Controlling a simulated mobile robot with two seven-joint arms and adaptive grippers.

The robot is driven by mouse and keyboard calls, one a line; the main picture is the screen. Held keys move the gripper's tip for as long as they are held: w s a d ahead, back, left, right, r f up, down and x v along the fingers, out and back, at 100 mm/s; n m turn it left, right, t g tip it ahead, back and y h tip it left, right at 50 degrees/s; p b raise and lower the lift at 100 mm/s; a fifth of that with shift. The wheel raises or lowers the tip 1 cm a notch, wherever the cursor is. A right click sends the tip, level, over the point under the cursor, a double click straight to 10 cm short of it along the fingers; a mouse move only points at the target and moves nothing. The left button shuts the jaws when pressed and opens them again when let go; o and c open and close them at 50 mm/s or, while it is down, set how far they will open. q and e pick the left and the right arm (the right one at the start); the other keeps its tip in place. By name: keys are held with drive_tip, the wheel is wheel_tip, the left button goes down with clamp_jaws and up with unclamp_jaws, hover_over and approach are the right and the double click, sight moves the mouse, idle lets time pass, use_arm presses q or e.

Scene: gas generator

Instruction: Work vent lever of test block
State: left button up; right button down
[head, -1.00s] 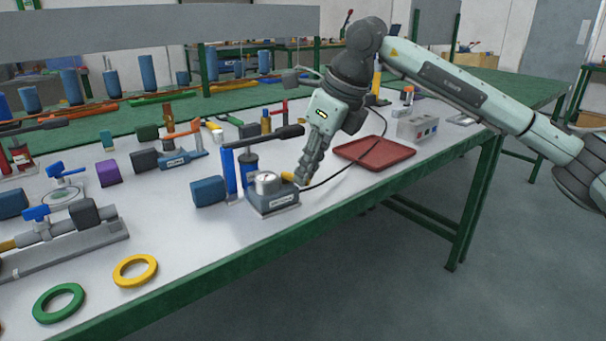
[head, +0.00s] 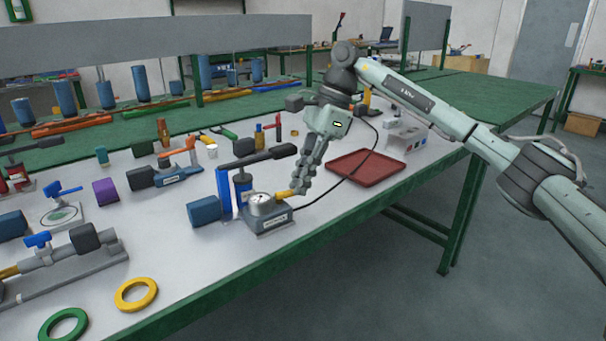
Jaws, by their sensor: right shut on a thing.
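The test block (head: 274,222) is a small dark grey box with a round white-faced gauge (head: 262,203) on top and a label on its front. It stands near the table's front edge. Its vent lever (head: 285,194), a short yellow piece, sticks out at the block's right side. My right gripper (head: 297,190) comes down from above right and is shut on the vent lever; the fingers partly hide it. My left gripper is not in view.
A blue hand pump (head: 224,191) with a black-gripped handle stands just behind and left of the block. A red tray (head: 367,167) lies to the right, with a black hose crossing it. A yellow ring (head: 136,294) and a green ring (head: 63,326) lie at front left.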

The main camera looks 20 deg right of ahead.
drive_tip(key=shift+w+a+r+n+g+p, duration=0.15)
drive_tip(key=shift+w+n+g+p, duration=0.2)
drive_tip(key=shift+n, duration=0.55)
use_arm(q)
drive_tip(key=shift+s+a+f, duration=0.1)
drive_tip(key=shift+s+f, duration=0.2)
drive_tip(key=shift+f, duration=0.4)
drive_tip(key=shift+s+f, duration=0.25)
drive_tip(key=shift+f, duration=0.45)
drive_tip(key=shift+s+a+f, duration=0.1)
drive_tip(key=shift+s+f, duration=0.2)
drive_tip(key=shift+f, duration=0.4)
use_arm(e)
drive_tip(key=shift+w+n, duration=0.2)
drive_tip(key=shift+n, duration=0.3)
drive_tip(key=c, duration=1.6)
unclamp_jaws()
drive_tip(key=v, duration=1.2)
drive_tip(key=shift+w, duration=0.2)
drive_tip(key=shift+a, duration=0.1)
